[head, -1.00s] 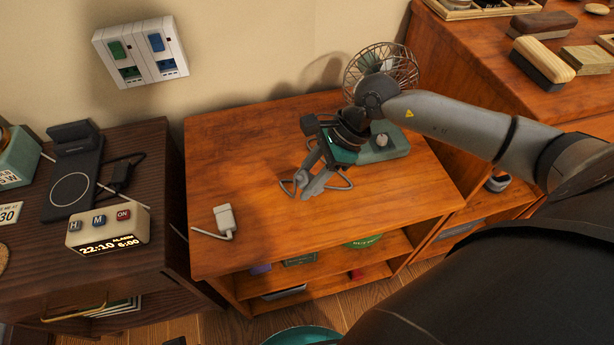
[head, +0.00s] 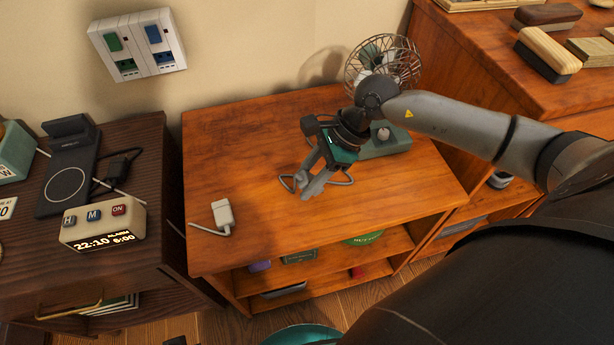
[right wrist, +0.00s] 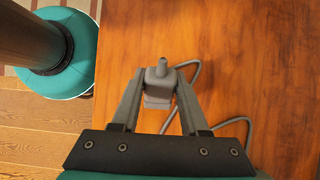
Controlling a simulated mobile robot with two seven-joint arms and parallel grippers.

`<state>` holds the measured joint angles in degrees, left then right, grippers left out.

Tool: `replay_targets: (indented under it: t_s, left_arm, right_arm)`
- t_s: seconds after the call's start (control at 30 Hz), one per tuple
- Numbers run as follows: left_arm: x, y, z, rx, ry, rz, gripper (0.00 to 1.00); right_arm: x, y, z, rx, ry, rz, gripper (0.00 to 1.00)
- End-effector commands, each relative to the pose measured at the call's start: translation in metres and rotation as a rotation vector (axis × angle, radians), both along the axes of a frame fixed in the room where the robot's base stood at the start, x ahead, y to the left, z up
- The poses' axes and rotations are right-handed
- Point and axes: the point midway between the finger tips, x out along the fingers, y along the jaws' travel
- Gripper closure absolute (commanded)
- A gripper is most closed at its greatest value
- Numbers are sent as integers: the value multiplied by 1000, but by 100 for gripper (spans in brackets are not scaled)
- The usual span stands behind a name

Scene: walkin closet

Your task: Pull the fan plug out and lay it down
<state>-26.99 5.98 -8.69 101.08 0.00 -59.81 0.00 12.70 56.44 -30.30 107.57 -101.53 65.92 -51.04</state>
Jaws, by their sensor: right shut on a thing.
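My right gripper (head: 308,188) is over the middle of the orange wooden shelf unit's top (head: 265,220). In the right wrist view the gripper (right wrist: 158,92) is shut on a small grey plug (right wrist: 158,84), with a grey cord (right wrist: 184,80) looping beside it. In the head view the fingers mostly hide this plug, and the cord (head: 345,180) shows around them. Whether the plug touches the wood I cannot tell. The fan (head: 384,64), with a wire cage and green base (head: 385,143), stands behind the gripper, partly hidden by my arm. My left gripper is not in view.
A white plug (head: 222,214) with a cord lies at the left of the top. The wall socket panel (head: 137,45) is above, with no plug visible in it. A clock (head: 103,222) and a charging stand (head: 68,185) are on the dark cabinet. The front-middle wood is clear.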

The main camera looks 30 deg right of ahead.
Motion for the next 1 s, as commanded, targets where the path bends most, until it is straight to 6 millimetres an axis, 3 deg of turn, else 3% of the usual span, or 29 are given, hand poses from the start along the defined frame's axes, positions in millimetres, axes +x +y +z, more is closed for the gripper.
replay_targets:
  t_s: [0.8, 0.83, 1.0]
  left_arm:
    - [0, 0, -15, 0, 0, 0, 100]
    - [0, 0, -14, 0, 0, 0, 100]
    - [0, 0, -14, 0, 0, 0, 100]
  right_arm:
    - [0, 0, -17, 0, -1, -1, 100]
    - [0, 0, -16, 0, -1, -1, 52]
    - [0, 0, -16, 0, -1, -1, 33]
